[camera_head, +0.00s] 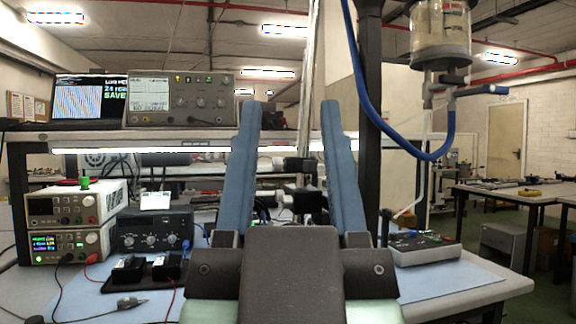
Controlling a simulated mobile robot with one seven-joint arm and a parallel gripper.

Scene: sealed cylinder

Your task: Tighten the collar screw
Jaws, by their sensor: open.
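A clear cylinder (441,22) hangs at the upper right, its top cut off by the picture edge. A grey collar-like ring (441,54) closes its lower end, with metal fittings and a blue lever (482,90) below. I cannot make out a screw on the collar. My gripper (289,106) points up and away in the middle of the view, its two long blue fingers wide apart. Nothing shows held between them. The cylinder is to the right of the fingers, apart from them in the picture.
A blue hose (362,75) loops beside a dark upright post (373,150) right of my gripper. A bench with a blue mat (450,277) carries a grey box (424,248). Power supplies (70,205) stand left; a shelf above holds an instrument (180,98) and a screen (90,97).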

